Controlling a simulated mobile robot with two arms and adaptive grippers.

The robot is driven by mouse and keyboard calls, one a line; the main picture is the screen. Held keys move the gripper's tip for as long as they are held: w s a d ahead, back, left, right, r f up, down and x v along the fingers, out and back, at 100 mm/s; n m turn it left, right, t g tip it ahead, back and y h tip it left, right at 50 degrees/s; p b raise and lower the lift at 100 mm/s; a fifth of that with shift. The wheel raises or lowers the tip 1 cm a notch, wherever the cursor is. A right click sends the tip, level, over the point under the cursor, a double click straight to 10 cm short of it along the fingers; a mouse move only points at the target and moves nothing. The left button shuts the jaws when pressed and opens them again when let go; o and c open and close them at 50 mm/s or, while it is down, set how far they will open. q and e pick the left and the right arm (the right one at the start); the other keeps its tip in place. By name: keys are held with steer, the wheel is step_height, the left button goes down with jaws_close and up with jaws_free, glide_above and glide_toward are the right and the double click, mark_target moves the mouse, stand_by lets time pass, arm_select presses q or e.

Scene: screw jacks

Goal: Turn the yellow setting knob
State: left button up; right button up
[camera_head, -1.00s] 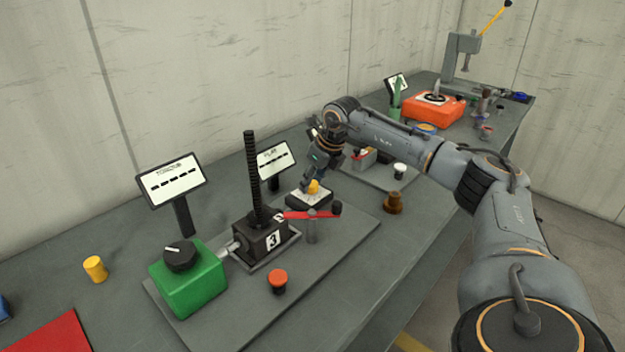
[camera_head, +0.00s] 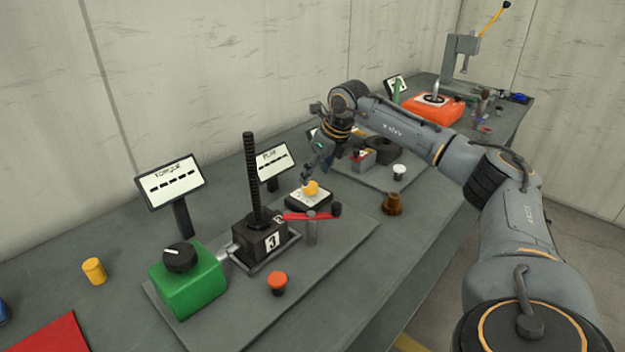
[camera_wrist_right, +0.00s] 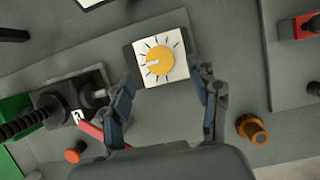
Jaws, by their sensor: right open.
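The yellow setting knob (camera_head: 311,187) sits on a square plate with a white dial face (camera_head: 297,197), behind the screw jack marked 3 (camera_head: 262,240). In the right wrist view the knob (camera_wrist_right: 160,61) carries a white pointer line aimed left, with black tick marks around it. My right gripper (camera_head: 310,180) is just above the knob in the head view. In the right wrist view its two fingers (camera_wrist_right: 165,88) are spread wide, at the left and right near sides of the dial plate. It is open and empty; I see no contact with the knob. My left gripper is not in view.
Close by stand a red crank lever (camera_head: 305,215), a green box with a black knob (camera_head: 188,280), an orange button (camera_head: 277,283) and a brown knob (camera_head: 392,204). Two display signs, torque (camera_head: 170,182) and play (camera_head: 273,161), stand behind.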

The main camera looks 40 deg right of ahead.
steer(key=v, duration=0.7)
steer(key=shift+r, duration=0.35)
steer(key=shift+s, duration=0.1)
